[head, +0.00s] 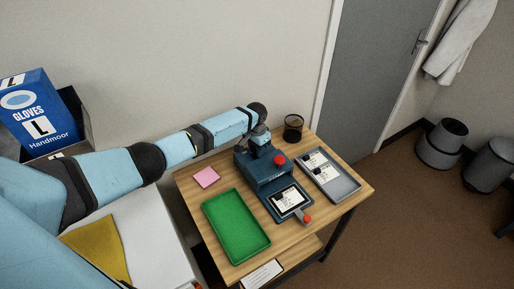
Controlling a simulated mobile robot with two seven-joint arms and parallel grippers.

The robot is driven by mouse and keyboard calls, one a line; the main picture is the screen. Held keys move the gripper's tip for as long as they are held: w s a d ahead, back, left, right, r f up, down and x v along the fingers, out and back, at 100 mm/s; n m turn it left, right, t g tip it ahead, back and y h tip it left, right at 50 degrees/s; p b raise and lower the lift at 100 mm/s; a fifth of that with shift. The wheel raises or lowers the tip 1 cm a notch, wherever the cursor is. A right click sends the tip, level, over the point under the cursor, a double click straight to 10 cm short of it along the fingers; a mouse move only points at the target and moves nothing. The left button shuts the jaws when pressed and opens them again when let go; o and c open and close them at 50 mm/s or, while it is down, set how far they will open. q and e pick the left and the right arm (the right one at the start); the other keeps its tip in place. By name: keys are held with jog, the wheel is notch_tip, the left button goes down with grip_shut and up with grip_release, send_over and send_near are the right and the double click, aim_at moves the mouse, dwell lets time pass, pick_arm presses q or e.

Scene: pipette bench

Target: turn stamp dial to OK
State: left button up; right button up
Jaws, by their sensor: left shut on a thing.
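The dark blue stamp machine (267,178) stands on the wooden table (235,192), with a red knob (280,159) on its top right. A card with black print (287,199) lies on its front plate, before a red-tipped lever (306,218). My left gripper (260,144) reaches down onto the back top of the machine, left of the red knob. It is shut on the stamp dial, which the gripper mostly hides. The dial's marking cannot be read here. My right gripper is out of view.
A green tray (207,211) lies empty front left, with a pink pad (206,177) behind it. A grey tray (351,190) with printed cards is right of the machine. A black mesh cup (293,128) stands at the back.

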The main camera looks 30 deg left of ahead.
pick_arm(q)
jog(key=o, duration=0.9)
